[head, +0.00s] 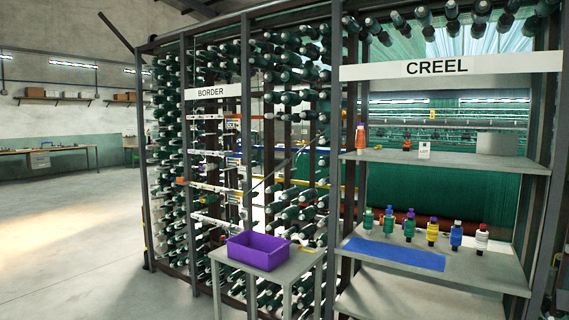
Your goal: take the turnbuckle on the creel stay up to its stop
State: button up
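The creel (187,150) is a tall dark frame holding many green bobbins, with a white CREEL sign at upper right. A thin dark diagonal line crosses the frame's middle, behind the small table; it may be the stay. I cannot make out a turnbuckle on it at this size, nor how far it is turned. My gripper is not in view.
A purple bin (258,251) stands on a small grey table (284,275) in front of the creel. At right, a shelf (490,262) holds a blue mat (393,253) and several coloured bobbins. An upper shelf (455,161) holds small items. The floor (75,220) at left is clear.

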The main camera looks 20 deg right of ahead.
aim_at(279, 168)
jog(key=z, duration=0.15)
jog(key=i, duration=1.25)
jog(key=u, duration=0.4)
